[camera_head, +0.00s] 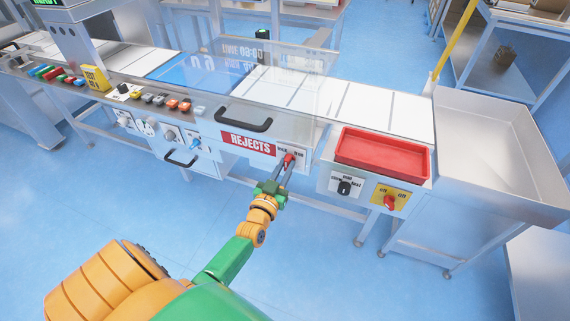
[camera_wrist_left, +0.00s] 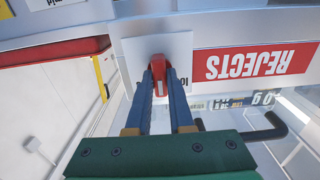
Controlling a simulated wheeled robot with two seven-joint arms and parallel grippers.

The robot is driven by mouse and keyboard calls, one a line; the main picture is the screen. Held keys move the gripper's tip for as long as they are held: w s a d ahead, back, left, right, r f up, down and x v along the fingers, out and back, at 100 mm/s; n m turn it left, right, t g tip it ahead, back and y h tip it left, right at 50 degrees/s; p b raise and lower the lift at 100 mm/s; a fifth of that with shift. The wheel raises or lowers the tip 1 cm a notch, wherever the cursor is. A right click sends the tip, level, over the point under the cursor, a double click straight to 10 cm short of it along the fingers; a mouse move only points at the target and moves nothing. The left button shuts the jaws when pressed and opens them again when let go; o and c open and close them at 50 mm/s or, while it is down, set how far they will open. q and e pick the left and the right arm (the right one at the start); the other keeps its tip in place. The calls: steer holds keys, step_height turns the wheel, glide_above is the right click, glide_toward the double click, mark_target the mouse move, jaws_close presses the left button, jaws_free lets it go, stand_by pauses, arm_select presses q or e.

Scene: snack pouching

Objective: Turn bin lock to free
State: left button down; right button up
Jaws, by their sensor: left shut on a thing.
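The bin lock (camera_head: 289,158) is a small red knob on a white label plate, just right of the red REJECTS sign (camera_head: 248,144) on the bin front. My left gripper (camera_head: 286,165) reaches it from the front, with its fingers shut on the knob. In the left wrist view the red knob (camera_wrist_left: 159,75) sits between the two blue-grey fingertips (camera_wrist_left: 158,88). The fingers cover part of the plate's lettering, so I cannot read which mark the knob points to. My right gripper is in neither view.
A black handle (camera_head: 243,119) and a clear cover sit above the sign. A red tray (camera_head: 382,150) stands to the right, above a black speed knob (camera_head: 344,187) and a red switch on a yellow plate (camera_head: 390,201). The blue floor in front is clear.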

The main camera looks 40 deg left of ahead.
arm_select(q)
steer(key=m+p, duration=0.1)
steer(key=m, duration=0.3)
steer(key=shift+d+f+m, duration=0.1)
steer(key=shift+f+m, duration=0.05)
steer(key=shift+m, duration=2.45)
steer(key=c, duration=0.8)
jaws_free()
steer(key=v, duration=0.7)
steer(key=shift+p, duration=0.45)
